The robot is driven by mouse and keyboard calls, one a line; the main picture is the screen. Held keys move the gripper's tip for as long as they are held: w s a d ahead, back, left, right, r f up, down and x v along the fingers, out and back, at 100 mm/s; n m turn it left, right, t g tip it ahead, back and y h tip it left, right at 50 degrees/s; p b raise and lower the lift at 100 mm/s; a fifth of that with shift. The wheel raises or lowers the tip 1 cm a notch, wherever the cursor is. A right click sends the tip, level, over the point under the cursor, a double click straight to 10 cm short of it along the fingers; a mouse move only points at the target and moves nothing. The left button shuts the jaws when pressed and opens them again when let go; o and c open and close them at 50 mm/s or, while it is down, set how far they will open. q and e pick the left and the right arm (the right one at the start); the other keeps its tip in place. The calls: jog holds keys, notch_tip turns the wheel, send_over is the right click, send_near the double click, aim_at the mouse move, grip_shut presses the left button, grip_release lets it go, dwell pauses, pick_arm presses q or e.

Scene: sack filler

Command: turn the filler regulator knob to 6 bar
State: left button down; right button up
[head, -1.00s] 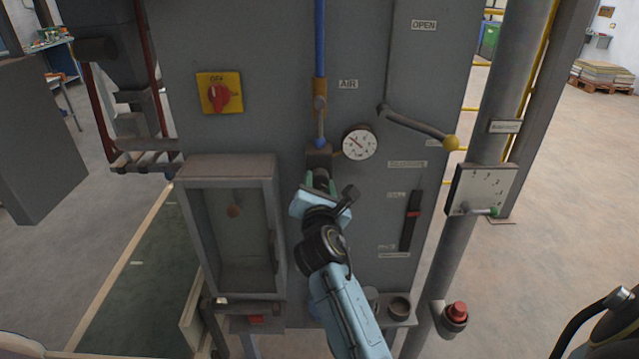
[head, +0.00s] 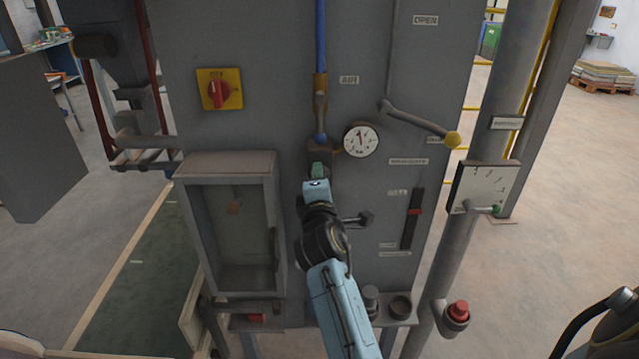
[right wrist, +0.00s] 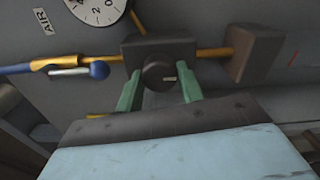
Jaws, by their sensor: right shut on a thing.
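The regulator (head: 320,150) is a dark block on the grey cabinet front, below the blue air hose. In the right wrist view its round dark knob (right wrist: 160,72) with a pale mark sits between the green fingers of my right gripper (right wrist: 160,90), which is shut on it. In the head view my right gripper (head: 318,172) covers the knob. The gauge is cut off in the right wrist view (right wrist: 97,7). My left gripper is not in view.
A lever with a yellow ball (head: 452,139) sticks out right of the gauge. A red-and-yellow switch (head: 220,89) is at upper left, and a glass-fronted box (head: 228,165) stands out from the cabinet at left. A red button (head: 458,311) is at lower right.

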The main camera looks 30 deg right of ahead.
jog(key=shift+m, duration=1.6)
jog(key=shift+b, duration=0.3)
jog(key=o, duration=1)
jog(key=b+v, duration=0.1)
jog(key=v, duration=0.6)
jog(key=shift+s+a, duration=0.15)
jog(key=shift+s, duration=0.15)
